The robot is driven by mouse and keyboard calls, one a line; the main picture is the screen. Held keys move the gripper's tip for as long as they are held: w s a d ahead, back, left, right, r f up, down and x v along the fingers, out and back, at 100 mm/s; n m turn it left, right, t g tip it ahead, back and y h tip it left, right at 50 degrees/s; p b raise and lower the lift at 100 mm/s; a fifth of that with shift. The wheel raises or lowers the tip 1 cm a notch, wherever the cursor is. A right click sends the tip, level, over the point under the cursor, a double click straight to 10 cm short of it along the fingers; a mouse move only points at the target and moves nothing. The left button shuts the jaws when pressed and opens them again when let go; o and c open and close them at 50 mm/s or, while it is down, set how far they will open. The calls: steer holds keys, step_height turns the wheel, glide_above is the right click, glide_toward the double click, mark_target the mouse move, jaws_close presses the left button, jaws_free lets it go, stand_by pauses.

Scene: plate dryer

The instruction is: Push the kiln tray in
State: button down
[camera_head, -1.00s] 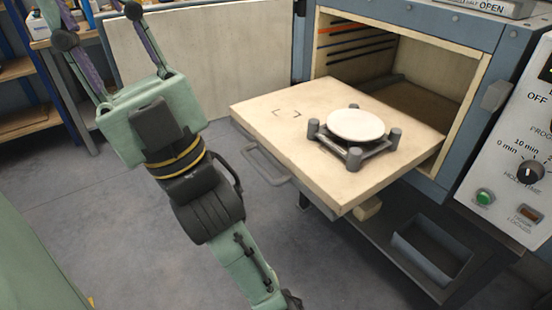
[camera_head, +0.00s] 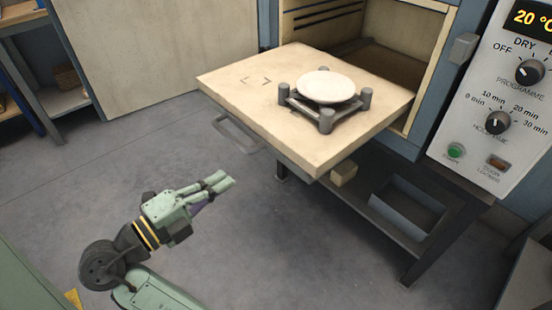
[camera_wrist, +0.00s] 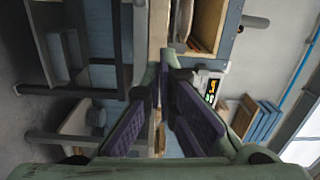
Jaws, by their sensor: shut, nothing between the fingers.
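The kiln tray (camera_head: 235,85) is a thick pale slab pulled well out of the open kiln chamber (camera_head: 385,60). A grey bar handle (camera_head: 236,132) is on its front edge. A white plate (camera_head: 326,86) rests on a dark stand with short posts (camera_head: 325,120) on the tray. My gripper (camera_head: 226,181) is shut and empty, low in front of the tray and apart from it, pointing right towards the kiln. In the wrist view, the purple-padded fingers (camera_wrist: 166,75) are close together, with the tray's pale edge (camera_wrist: 158,30) beyond them.
The control panel (camera_head: 500,110) with knobs and buttons is right of the chamber. Below the tray are a grey bin (camera_head: 405,205) and a small pale block (camera_head: 344,174) on a lower shelf. A large pale panel (camera_head: 130,45) stands at the back left. The floor around my gripper is clear.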

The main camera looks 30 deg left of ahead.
steer(key=d+m, duration=0.1)
steer(key=h+p, duration=0.1)
steer(key=p, duration=0.3)
glide_toward(286, 153)
steer(key=x, duration=0.5)
steer(key=shift+w+d+r, duration=0.2)
steer(key=shift+r, duration=0.1)
steer(key=shift+w+d+f+p, duration=0.1)
steer(key=shift+w+p, duration=0.1)
steer(key=shift+w, duration=0.15)
steer(key=shift+w+d+f+p, duration=0.1)
steer(key=shift+w+p, duration=0.1)
steer(key=shift+w, duration=0.15)
